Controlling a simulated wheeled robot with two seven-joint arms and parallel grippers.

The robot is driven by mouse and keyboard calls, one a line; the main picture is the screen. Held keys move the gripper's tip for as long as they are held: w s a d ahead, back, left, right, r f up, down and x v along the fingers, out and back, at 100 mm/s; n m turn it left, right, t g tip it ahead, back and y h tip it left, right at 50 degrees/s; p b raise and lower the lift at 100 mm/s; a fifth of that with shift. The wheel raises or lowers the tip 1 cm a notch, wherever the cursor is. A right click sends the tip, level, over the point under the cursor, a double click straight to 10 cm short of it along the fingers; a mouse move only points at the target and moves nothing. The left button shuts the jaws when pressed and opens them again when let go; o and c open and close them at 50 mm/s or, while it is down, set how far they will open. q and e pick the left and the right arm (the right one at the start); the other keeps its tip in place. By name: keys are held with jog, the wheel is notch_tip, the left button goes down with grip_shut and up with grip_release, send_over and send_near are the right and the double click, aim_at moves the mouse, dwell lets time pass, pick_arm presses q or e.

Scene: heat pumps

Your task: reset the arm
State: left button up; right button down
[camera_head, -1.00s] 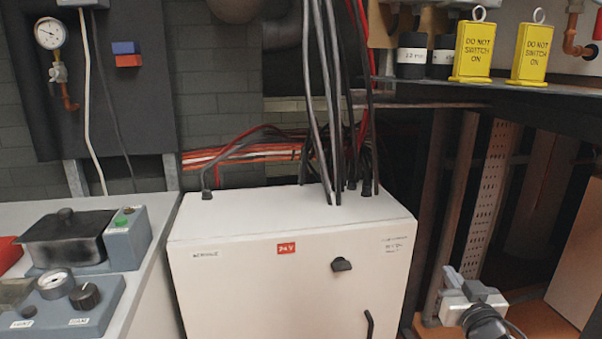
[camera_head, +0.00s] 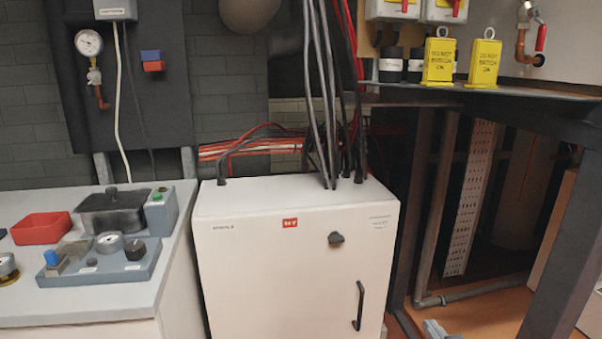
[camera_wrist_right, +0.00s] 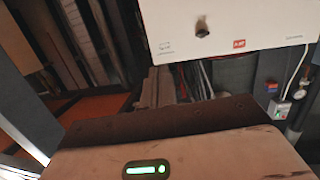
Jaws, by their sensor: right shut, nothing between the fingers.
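My right gripper (camera_head: 434,329) barely shows at the bottom edge of the head view, right of the white cabinet (camera_head: 270,265). Only its grey tip end is in the picture; it is shut and empty, apart from the cabinet. The rest of my right arm is cut off below the frame. The gripper's fingers do not show in the right wrist view, where the cabinet (camera_wrist_right: 225,25) appears upside down at the top. My left gripper and arm are not in view.
A workbench (camera_head: 75,303) at the left holds a red tray (camera_head: 41,228) and a grey control box (camera_head: 100,262). A dark shelf (camera_head: 430,96) carries yellow "do not switch on" tags (camera_head: 439,62). Pipes and a dark post (camera_head: 555,250) stand at the right, above an orange floor (camera_head: 480,312).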

pick_arm(q)
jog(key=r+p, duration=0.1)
jog(key=p, duration=0.3)
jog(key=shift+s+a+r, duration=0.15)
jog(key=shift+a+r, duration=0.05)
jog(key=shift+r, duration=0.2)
pick_arm(e)
jog(key=s+a+f+g+y, duration=0.1)
jog(key=s+a+f+g, duration=0.1)
jog(key=s+a, duration=0.4)
jog(key=s+a+f+n+g+y, duration=0.1)
jog(key=s+a, duration=0.4)
jog(key=s, duration=1.1)
jog(key=shift+s+a+f+n+g+y, duration=0.35)
jog(key=shift+f+g, duration=0.1)
jog(key=shift+g, duration=0.75)
jog(key=c, duration=2.1)
grip_release()
jog(key=shift+c, duration=0.2)
